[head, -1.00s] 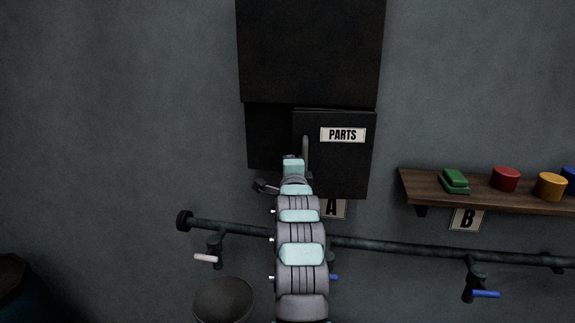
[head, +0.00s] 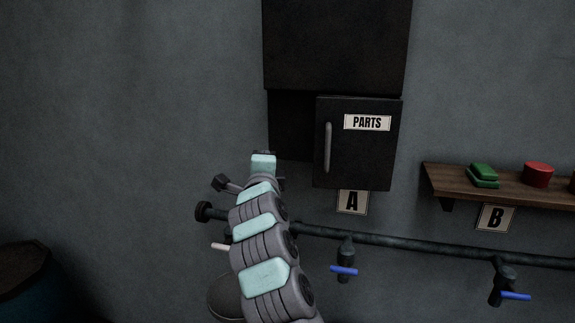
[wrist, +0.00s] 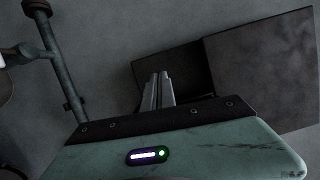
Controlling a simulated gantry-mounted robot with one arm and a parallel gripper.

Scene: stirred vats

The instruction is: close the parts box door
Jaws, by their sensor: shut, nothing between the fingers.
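The parts box (head: 290,125) is dark and fixed to the wall, with a black interior strip showing left of its door. The parts box door (head: 360,155) carries a "PARTS" label and a vertical grey handle (head: 328,147) near its left edge. It stands ajar, not flush with the box. My gripper (wrist: 160,76) shows in the wrist view with its two grey fingers together and nothing between them. Behind them is a dark box-like recess (wrist: 185,62). In the head view my arm hides the fingers; its end is left of the door, apart from the handle.
A large dark panel (head: 335,45) is above the box. Below run a pipe (head: 400,243) and blue-handled valves (head: 345,268). A wooden shelf (head: 520,195) with a green block (head: 483,175) and red cylinder (head: 537,174) is at right. A barrel (head: 22,285) stands at lower left.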

